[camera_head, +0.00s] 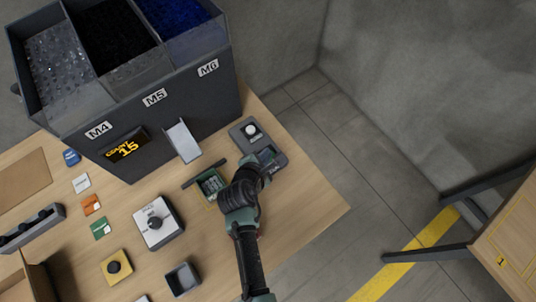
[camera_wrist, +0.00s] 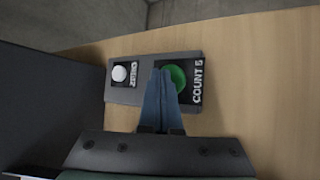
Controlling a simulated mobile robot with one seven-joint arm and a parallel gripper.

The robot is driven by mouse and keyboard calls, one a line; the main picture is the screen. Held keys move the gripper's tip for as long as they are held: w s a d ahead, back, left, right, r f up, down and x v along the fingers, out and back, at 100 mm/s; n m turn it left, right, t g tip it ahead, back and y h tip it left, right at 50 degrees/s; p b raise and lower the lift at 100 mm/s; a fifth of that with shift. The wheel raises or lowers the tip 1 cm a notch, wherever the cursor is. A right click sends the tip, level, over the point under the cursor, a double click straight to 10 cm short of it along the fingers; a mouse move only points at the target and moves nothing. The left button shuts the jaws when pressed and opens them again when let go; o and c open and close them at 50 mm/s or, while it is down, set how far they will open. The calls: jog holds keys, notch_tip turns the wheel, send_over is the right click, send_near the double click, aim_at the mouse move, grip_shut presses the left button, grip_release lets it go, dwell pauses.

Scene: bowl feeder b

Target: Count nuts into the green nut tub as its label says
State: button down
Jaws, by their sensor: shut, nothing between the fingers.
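The bowl feeder (camera_head: 170,105) has three bins marked M4, M5 and M6. Its display (camera_head: 125,146) reads "COUNT 15". A chute (camera_head: 183,140) slopes from its front. Just below the chute stands a small green tub (camera_head: 210,184) with small pieces inside; their number and the tub's label are unreadable. A grey button panel (camera_head: 247,131) carries a white ZERO button (camera_wrist: 120,73) and a green COUNT 5 button (camera_wrist: 178,76). My gripper (camera_wrist: 160,76) is shut and empty, its tips at the green button's left edge; whether they touch it I cannot tell.
A white box with a black knob (camera_head: 157,222), a yellow box with a black knob (camera_head: 115,266) and a grey tray (camera_head: 183,278) stand at the front. Several coloured cards lie left, including a green one (camera_head: 101,228). The table's right corner is clear.

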jog(key=shift+f+b, duration=0.3)
jog(key=shift+f, duration=0.15)
dwell(0.6)
jog(key=shift+r, duration=0.1)
jog(key=shift+r+p, duration=0.8)
jog(key=shift+p, duration=0.2)
notch_tip(320, 180, up, 5)
jog(key=p, duration=0.5)
jog(key=shift+r, duration=0.1)
dwell(0.7)
